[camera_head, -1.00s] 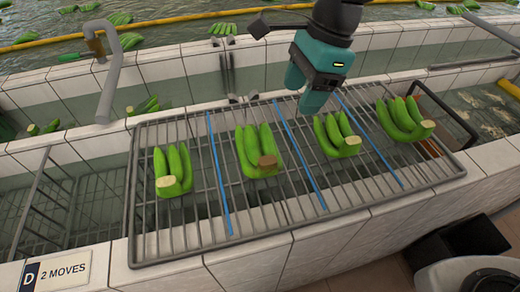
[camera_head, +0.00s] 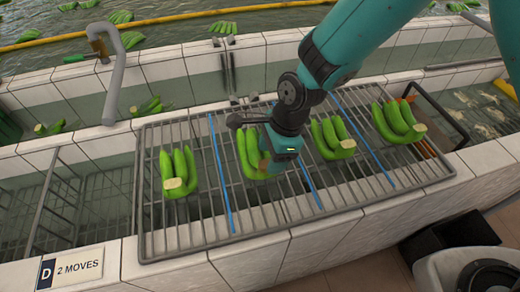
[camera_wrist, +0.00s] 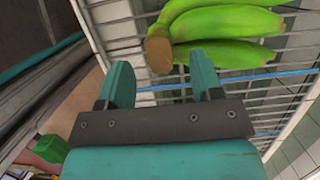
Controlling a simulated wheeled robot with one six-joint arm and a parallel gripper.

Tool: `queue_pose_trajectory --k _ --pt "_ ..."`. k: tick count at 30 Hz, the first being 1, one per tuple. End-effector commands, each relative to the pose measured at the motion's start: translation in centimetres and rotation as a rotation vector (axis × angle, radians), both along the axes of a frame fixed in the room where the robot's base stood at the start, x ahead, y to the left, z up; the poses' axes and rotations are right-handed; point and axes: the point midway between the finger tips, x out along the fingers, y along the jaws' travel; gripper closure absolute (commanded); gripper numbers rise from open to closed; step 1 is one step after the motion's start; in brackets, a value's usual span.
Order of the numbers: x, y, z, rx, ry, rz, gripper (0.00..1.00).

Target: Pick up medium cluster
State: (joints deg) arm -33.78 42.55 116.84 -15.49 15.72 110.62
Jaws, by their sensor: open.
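Several green banana clusters lie in a row on the wire rack (camera_head: 215,232): one at left (camera_head: 177,173), a second (camera_head: 249,150) partly hidden by my gripper, a third (camera_head: 332,137) and one at right (camera_head: 398,120). I cannot tell for sure which is the medium one. My gripper (camera_head: 272,168) is at the stem end of the second cluster. In the wrist view my gripper (camera_wrist: 162,82) is open, its fingers apart with nothing between them. A cluster (camera_wrist: 225,28) with a brown cut stem (camera_wrist: 159,50) lies just beyond the fingertips.
Blue strips (camera_head: 221,180) divide the rack into lanes. White tiled walls (camera_head: 330,235) border it. A grey pipe (camera_head: 114,85) stands behind at left. A sign reading D 2 MOVES (camera_head: 72,267) is at front left. A black bin (camera_head: 455,238) stands at lower right.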

Motion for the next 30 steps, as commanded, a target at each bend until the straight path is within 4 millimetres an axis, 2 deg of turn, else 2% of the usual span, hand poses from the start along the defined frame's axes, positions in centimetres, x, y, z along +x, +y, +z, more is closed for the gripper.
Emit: queue_pose_trajectory --k 6,12,14,20,21,30 --pt "-0.2 0.4 -1.7 0.000 0.001 0.000 0.40" --pt "-0.1 0.5 -1.9 0.000 0.000 0.000 0.40" --pt "-0.1 0.5 -1.8 0.000 0.000 0.000 0.52" --pt "-0.1 0.4 -1.8 0.000 0.000 0.000 0.98" --pt "-0.1 0.5 -1.7 0.003 -0.002 0.000 1.00" --pt "0.0 0.5 -1.5 0.003 -0.003 0.000 1.00"
